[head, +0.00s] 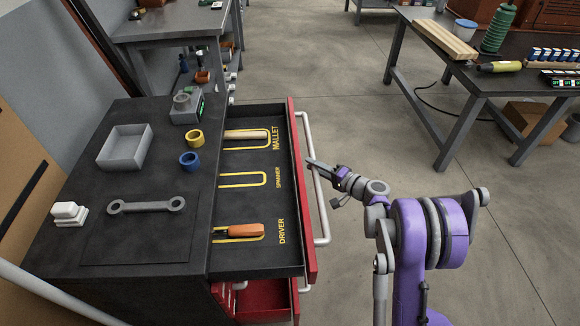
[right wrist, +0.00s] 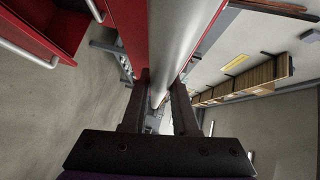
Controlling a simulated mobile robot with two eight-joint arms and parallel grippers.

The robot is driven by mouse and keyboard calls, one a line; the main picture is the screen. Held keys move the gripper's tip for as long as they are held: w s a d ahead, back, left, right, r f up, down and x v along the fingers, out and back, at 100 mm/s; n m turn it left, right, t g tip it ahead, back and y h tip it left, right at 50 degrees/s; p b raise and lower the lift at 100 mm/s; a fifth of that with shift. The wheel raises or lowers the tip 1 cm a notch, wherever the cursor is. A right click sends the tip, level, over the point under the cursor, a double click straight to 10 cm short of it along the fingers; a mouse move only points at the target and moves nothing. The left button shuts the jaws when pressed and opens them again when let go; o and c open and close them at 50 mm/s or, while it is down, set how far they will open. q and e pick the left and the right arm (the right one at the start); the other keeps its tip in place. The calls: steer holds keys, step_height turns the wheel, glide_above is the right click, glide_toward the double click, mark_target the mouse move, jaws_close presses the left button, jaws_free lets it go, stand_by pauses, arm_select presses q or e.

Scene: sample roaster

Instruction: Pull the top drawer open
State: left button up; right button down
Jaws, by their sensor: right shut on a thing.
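The top drawer (head: 230,197) of the red and dark tool cabinet stands out from the body, its inside showing. Its dark liner has yellow outlines labelled MALLET, SPANNER and DRIVER. A wooden handle lies in the mallet outline and an orange-handled driver (head: 238,230) in the driver outline; the spanner outline is empty. My right gripper (head: 322,183) is shut on the drawer's pale bar handle (head: 305,135). In the right wrist view the handle (right wrist: 172,60) runs between the fingers, beside the red drawer front (right wrist: 128,30). My left gripper is not in view.
The cabinet top holds a grey spanner (head: 146,206), a grey tray (head: 108,162), a yellow ring (head: 194,139) and a blue ring (head: 190,161). A red lower drawer (head: 262,299) also stands out. Open floor lies right of the handle, up to a workbench (head: 470,78).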

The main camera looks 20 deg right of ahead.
steer(key=s+d, duration=0.2)
steer(key=d, duration=0.5)
steer(key=shift+d, duration=0.25)
steer(key=c, duration=0.7)
jaws_free()
steer(key=p+v, duration=0.2)
steer(key=v, duration=0.9)
steer(key=shift+w, duration=0.1)
